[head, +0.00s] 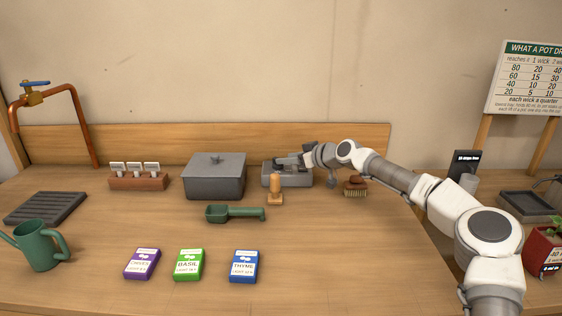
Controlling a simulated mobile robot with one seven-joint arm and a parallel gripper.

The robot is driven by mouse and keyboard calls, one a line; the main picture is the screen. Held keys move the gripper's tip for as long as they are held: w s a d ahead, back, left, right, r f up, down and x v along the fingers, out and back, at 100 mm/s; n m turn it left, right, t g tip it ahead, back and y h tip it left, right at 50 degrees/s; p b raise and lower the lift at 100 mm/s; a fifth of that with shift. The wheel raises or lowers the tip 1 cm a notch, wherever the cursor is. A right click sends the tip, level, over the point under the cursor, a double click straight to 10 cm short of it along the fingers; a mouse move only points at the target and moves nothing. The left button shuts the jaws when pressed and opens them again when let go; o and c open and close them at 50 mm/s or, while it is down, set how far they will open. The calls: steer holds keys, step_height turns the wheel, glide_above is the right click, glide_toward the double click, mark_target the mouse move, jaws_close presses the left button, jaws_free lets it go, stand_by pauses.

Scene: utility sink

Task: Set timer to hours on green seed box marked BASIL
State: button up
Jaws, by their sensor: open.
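The green seed box (188,265) marked BASIL lies on the front of the bench, between a purple box (142,264) and a blue box (244,266) marked THYME. A line beginning LIGHT shows under BASIL, but its hours are too small to read surely. My gripper (290,161) is at the back of the bench, over a low grey box (285,179). It is open; its fingers are small and dark against the box, and I cannot tell whether they touch it. No timer dial or setting can be clearly made out.
A lidded grey bin (215,178), a wooden-handled tool (275,190) and a green scoop (235,214) surround the grey box. A brush (355,186) lies under my arm. A watering can (40,245) stands front left. The front right of the bench is clear.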

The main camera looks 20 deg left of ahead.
steer(key=shift+x, duration=1.95)
steer(key=shift+c, duration=0.2)
jaws_close()
